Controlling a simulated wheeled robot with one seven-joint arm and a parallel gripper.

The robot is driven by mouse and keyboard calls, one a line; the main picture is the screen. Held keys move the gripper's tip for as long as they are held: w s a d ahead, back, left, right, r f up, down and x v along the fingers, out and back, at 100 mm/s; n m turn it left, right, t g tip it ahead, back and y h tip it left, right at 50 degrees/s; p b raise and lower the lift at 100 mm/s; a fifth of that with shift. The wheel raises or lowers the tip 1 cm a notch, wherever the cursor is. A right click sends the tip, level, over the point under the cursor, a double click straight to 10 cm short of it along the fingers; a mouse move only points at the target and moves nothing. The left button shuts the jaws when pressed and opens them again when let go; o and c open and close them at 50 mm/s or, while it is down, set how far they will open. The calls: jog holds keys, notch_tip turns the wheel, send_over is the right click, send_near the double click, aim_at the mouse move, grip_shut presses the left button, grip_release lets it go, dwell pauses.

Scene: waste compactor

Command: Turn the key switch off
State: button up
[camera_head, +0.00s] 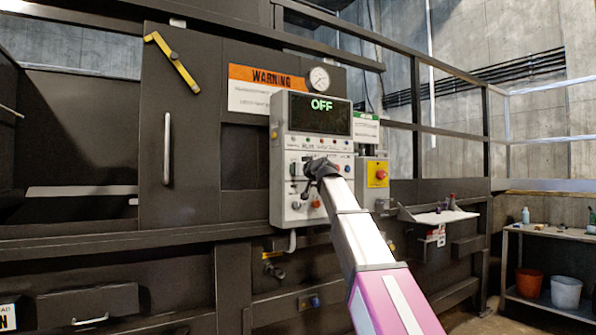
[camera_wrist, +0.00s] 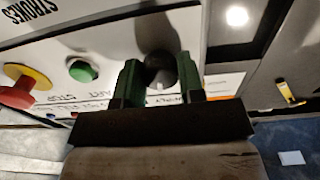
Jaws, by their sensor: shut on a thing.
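The control panel (camera_head: 311,218) is a light grey box on the dark machine, and its display (camera_head: 320,113) reads OFF in green. My gripper (camera_head: 316,170) reaches the panel's lower control area in the head view and covers part of it. In the wrist view, the green fingers of my gripper (camera_wrist: 159,66) are closed around a dark round knob, the key switch (camera_wrist: 160,75). The knob stands out from the white panel face between the fingers.
A green button (camera_wrist: 83,70) and a red stop button on a yellow base (camera_wrist: 18,92) are beside the fingers in the wrist view. A yellow box with a red button (camera_head: 378,174) stands right of the panel. A small shelf (camera_head: 440,216) juts out farther right.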

jog(key=shift+n, duration=0.9)
jog(key=o, duration=0.9)
jog(key=shift+s+d, duration=0.1)
jog(key=v, duration=1)
jog(key=shift+s+d, duration=0.2)
jog(key=shift+s, duration=0.1)
jog(key=shift+f, duration=0.1)
